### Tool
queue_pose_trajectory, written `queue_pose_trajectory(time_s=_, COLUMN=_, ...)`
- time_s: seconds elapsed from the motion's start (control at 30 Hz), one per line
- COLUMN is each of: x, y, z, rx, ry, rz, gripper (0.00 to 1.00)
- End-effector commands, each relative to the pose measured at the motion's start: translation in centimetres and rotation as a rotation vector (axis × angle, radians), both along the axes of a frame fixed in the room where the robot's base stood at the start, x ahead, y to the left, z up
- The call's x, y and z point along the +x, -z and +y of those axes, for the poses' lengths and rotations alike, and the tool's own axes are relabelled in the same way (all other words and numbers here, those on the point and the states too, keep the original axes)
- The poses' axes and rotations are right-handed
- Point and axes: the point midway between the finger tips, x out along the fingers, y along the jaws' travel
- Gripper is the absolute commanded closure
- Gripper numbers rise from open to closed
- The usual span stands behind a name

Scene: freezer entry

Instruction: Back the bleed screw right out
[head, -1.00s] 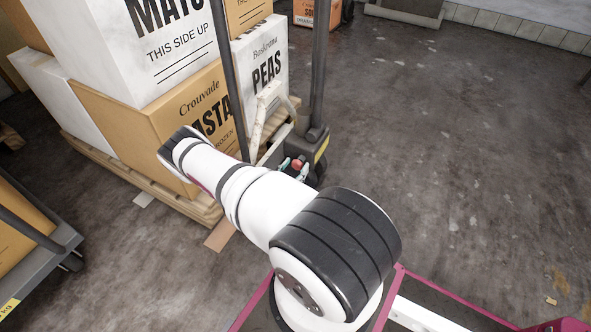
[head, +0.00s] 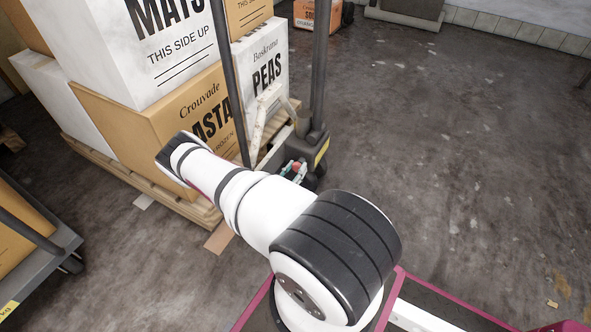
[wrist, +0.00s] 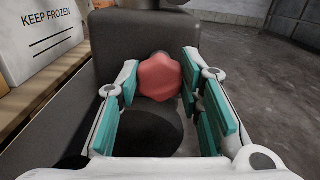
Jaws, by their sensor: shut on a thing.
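The bleed screw has a red, lobed head (wrist: 160,77), seen in the middle of the wrist view against the dark body of the pallet jack (wrist: 140,40). My gripper (wrist: 160,82) has its teal-padded fingers on either side of the red head and is shut on it. In the head view the red head (head: 296,167) shows small, low on the pallet jack (head: 313,145), with my gripper (head: 293,171) at it, partly hidden behind my arm. The screw's thread is not visible.
Stacked boxes (head: 170,110) stand on a wooden pallet (head: 190,205) left of the jack. A cart (head: 40,262) with a box is at the lower left. The jack's dark posts (head: 318,60) rise beside my gripper.

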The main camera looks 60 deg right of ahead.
Motion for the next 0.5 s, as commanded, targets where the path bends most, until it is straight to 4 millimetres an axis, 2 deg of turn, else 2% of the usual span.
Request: queue_pose_trajectory(time_s=0.5, x=0.3, y=0.08, z=0.09, rx=-0.035, ry=-0.005, rz=0.434, gripper=0.94)
